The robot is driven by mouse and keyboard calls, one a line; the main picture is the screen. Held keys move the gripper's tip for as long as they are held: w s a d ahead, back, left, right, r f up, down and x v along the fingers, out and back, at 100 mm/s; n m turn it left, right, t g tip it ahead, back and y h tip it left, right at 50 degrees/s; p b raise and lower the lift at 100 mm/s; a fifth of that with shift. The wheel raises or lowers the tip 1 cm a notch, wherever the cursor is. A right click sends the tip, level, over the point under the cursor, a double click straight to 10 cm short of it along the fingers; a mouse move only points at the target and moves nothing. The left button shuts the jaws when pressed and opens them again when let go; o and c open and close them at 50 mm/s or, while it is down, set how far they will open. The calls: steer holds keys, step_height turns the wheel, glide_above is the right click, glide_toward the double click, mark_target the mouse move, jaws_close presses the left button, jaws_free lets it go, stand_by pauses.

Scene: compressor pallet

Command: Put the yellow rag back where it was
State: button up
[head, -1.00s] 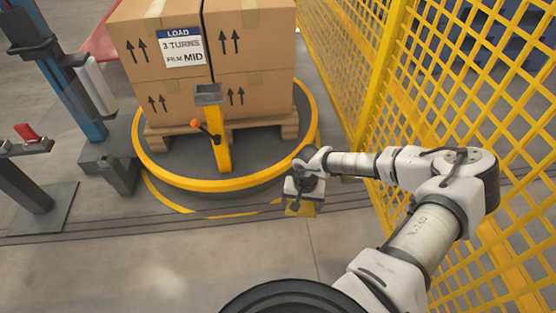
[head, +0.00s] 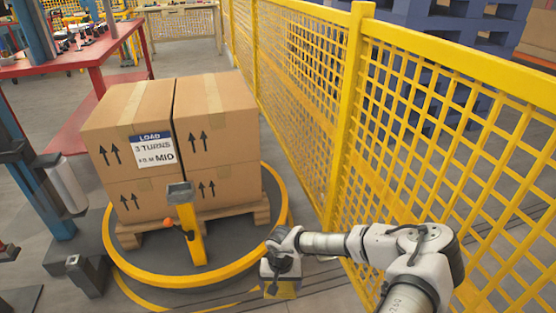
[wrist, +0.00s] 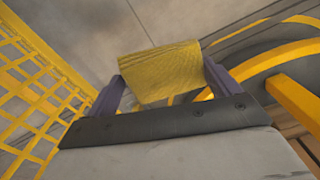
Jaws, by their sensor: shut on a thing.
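The yellow rag (wrist: 160,72) is held between the two fingers of my gripper (wrist: 162,95) in the wrist view. In the head view my gripper (head: 281,282) hangs at the front right edge of the round turntable, low beside its yellow rim. The rag shows there as a small yellow patch (head: 281,290) under the gripper. The rag appears clear of the floor, though its exact height is hard to tell.
Cardboard boxes (head: 170,140) stand on a wooden pallet on the turntable with its yellow rim (head: 160,279). A yellow post (head: 187,225) stands in front. A yellow mesh fence (head: 420,120) runs close along the right. A red table (head: 75,62) is at the back left.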

steer(key=r+p, duration=0.3)
steer(key=w+r+p, duration=0.1)
steer(key=r+p, duration=0.4)
steer(key=p, duration=0.1)
steer(key=shift+w+r+p, duration=0.15)
steer(key=shift+r+p, duration=0.15)
steer(key=shift+r, duration=0.1)
steer(key=shift+w+r+p, duration=0.1)
steer(key=shift+r+p, duration=0.1)
steer(key=shift+p, duration=0.15)
steer(key=shift+w, duration=0.15)
